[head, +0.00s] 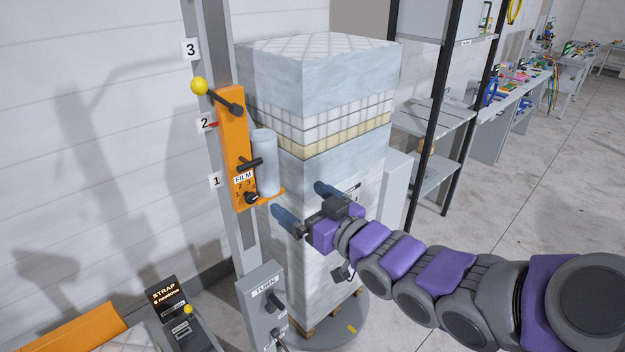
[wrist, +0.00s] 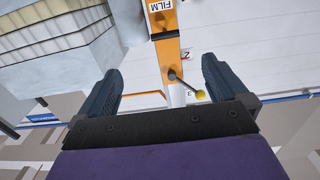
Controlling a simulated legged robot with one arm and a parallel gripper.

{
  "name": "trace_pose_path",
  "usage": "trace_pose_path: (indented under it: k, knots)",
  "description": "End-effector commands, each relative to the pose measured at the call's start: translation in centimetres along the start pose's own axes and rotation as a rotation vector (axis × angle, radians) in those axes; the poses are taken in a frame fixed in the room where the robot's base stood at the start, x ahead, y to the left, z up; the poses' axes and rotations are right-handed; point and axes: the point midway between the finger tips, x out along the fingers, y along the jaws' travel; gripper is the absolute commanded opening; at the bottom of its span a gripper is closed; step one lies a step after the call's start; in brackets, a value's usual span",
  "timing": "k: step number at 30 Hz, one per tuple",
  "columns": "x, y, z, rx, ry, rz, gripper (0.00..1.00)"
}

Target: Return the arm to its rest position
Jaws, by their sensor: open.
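My purple and grey arm reaches from the lower right of the head view toward the middle. My gripper (head: 302,200) is open and empty, its two blue fingers apart in front of the wrapped pallet stack (head: 325,85). The fingers also show apart in the wrist view (wrist: 160,88), with nothing between them but the background. The orange film carriage (head: 233,140) on the grey mast is left of my gripper, with a yellow-knobbed lever (head: 199,86) at its top. Whether a finger touches the stack is hard to tell.
A grey TURN control box (head: 264,300) stands below my gripper. A STRAP panel (head: 172,308) is at the lower left. A black-posted shelf (head: 435,115) stands behind the arm, and benches (head: 510,95) line the far right. The floor at right is clear.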

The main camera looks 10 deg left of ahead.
Motion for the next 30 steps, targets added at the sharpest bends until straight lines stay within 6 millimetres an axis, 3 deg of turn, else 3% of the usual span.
trace_pose_path:
  k: [5,8,12,16,20,23,27,30]
  knots:
    - [-1.8,2.6,3.9,-0.013,-0.187,0.114,1.0]
    - [-4.5,4.8,7.5,-0.004,-0.369,0.221,1.0]
    - [-9.9,6.8,12.0,0.042,-0.626,0.366,1.0]
    - [-15.9,7.0,15.2,0.118,-0.849,0.482,1.0]
    - [-22.1,5.5,17.7,0.228,-1.061,0.573,1.0]
    - [-26.6,3.2,19.0,0.333,-1.21,0.621,1.0]
    - [-31.9,-1.4,19.9,0.495,-1.392,0.652,1.0]
    - [-34.4,-4.6,20.1,0.601,-1.489,0.647,1.0]
